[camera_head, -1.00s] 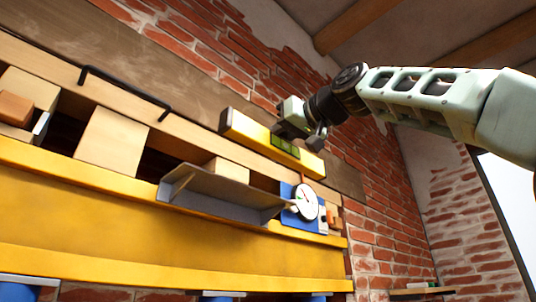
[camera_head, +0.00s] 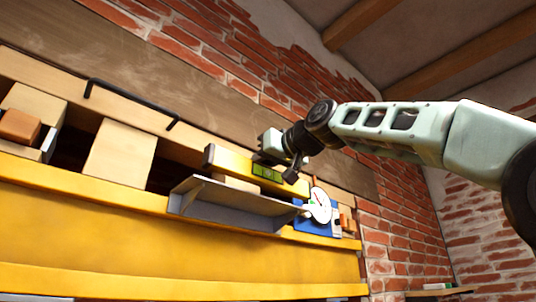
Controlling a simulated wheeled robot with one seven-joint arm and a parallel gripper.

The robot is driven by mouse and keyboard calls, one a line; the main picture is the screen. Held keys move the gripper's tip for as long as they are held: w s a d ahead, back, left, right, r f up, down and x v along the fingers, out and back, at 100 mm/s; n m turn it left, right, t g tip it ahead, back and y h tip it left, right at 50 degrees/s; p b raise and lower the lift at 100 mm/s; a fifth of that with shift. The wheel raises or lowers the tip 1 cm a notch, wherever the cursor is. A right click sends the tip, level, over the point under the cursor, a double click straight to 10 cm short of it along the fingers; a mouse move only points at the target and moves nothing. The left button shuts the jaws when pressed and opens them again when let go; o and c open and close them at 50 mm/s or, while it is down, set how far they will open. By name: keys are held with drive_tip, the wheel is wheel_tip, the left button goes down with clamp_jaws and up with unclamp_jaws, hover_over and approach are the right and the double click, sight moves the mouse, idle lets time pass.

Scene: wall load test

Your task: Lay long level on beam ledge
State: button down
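The long level is a yellow bar with dark end caps and a green window (camera_head: 231,163). It is tilted down to the right in the picture, just above and partly behind a grey metal ledge (camera_head: 235,206) on the front of the yellow beam (camera_head: 150,238). I cannot tell whether the level touches the ledge. My gripper (camera_head: 280,163) is at the level's right half and appears shut on it. The fingertips are partly hidden by the level and the gripper's own body.
A white round dial gauge (camera_head: 320,205) on a blue mount stands right of the ledge. Wooden blocks (camera_head: 120,153) sit in the gap above the beam at left. A black bar handle (camera_head: 130,102) is on the wooden plank. A brick wall (camera_head: 390,225) is behind.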

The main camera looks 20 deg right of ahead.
drive_tip(key=shift+f+p+x, duration=0.15)
drive_tip(key=shift+p+x, duration=0.5)
drive_tip(key=shift+x, duration=0.7)
drive_tip(key=shift+f+p+x, duration=0.1)
drive_tip(key=shift+p+x, duration=0.55)
drive_tip(key=shift+x, duration=0.75)
drive_tip(key=shift+f+b, duration=0.65)
drive_tip(key=c, duration=1.2)
unclamp_jaws()
drive_tip(key=shift+o, duration=0.2)
drive_tip(key=shift+f, duration=0.1)
drive_tip(key=shift+s, duration=0.1)
drive_tip(key=shift+s+d+f+b, duration=0.15)
drive_tip(key=shift+s+b, duration=0.15)
drive_tip(key=shift+b, duration=0.15)
drive_tip(key=b+v, duration=0.8)
drive_tip(key=v, duration=0.8)
drive_tip(key=shift+s, duration=0.35)
